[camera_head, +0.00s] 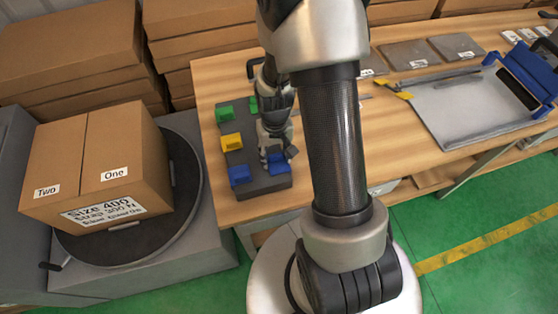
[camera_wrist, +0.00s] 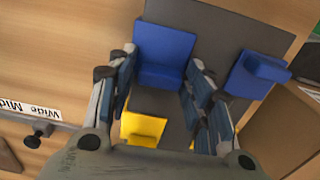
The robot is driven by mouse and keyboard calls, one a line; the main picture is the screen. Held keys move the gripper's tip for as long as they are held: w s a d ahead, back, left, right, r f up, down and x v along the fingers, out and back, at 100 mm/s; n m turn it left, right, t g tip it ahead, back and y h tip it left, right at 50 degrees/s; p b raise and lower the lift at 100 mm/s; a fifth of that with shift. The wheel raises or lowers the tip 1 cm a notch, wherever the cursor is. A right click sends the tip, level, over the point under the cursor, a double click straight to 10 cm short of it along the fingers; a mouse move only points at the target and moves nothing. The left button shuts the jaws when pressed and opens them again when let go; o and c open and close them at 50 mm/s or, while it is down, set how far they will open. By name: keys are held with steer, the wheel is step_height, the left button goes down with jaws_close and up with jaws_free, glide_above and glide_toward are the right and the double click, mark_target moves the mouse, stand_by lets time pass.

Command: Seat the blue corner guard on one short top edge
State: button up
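Two blue corner guards lie on a dark tray (camera_head: 264,183). One blue guard (camera_head: 277,164) is at the tray's front right, under my gripper (camera_head: 277,158). In the wrist view this guard (camera_wrist: 165,50) lies between the fingers of my gripper (camera_wrist: 163,58), which stand apart on either side of it; firm contact does not show. The other blue guard (camera_head: 239,175) is at the front left and also shows in the wrist view (camera_wrist: 258,75). A cardboard box (camera_head: 97,165) labelled "One", "Two" and "Blue guards" sits on a round turntable (camera_head: 185,190); its top edges are bare.
Yellow (camera_head: 231,142) and green (camera_head: 224,113) guards share the tray, and another yellow guard (camera_wrist: 143,128) lies near the gripped area. A grey panel (camera_head: 465,110) with a blue clamp-like part lies on the wooden bench. Stacked cartons (camera_head: 70,50) stand behind the turntable.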

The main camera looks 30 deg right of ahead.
steer(key=c, duration=0.6)
steer(key=shift+o, duration=0.2)
